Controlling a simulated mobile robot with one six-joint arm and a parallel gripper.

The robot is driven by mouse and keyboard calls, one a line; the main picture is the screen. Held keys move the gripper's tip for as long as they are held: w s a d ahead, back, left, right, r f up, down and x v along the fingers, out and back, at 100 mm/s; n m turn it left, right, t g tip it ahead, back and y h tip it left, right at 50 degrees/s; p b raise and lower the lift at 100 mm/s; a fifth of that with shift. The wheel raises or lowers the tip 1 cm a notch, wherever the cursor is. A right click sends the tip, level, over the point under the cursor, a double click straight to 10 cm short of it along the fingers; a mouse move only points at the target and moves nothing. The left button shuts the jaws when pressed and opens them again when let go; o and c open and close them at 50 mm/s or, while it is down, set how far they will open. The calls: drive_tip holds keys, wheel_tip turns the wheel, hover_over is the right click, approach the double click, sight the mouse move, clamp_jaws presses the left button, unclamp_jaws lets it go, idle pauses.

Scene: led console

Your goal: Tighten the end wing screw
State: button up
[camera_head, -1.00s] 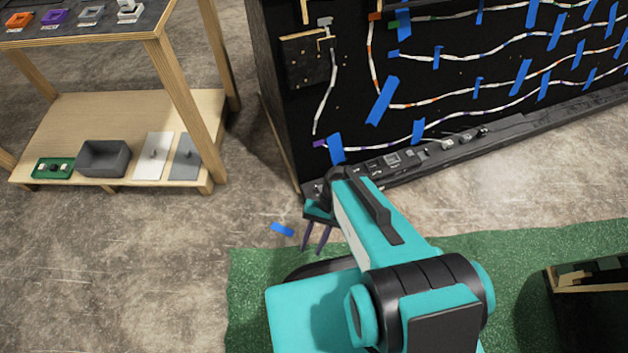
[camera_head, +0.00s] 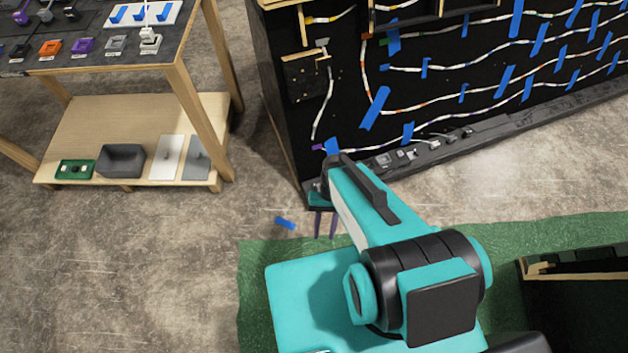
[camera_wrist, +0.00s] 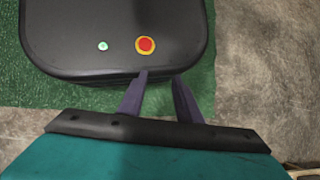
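The black console board (camera_head: 350,105) stands upright at the top right in the head view, with rows of LED strip held on by blue tape. I cannot make out the end wing screw in either view. My gripper (camera_head: 325,236) points down in front of the board's lower left corner, over the floor. In the wrist view my gripper (camera_wrist: 161,76) shows two purple fingers with a gap between them and nothing held. My teal arm hides part of the board's foot.
A wooden bench (camera_head: 65,70) with small coloured parts on top stands at left; its lower shelf holds a grey bin (camera_head: 120,160) and plates. Blue tape (camera_head: 285,222) lies on the floor. A green mat (camera_head: 255,285) lies below. Bare concrete is open between bench and mat.

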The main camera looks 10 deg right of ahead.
drive_tip(key=d+r+n+h+p, duration=0.1)
drive_tip(key=d+r+p, duration=0.1)
drive_tip(key=r+p, duration=0.6)
drive_tip(key=s+d+r+n+h+p, duration=0.1)
drive_tip(key=d+r+p, duration=0.1)
drive_tip(key=r+p, duration=0.6)
drive_tip(key=shift+s+d+h+p, duration=0.25)
drive_tip(key=shift+h+p, duration=0.15)
drive_tip(key=shift+p, duration=0.5)
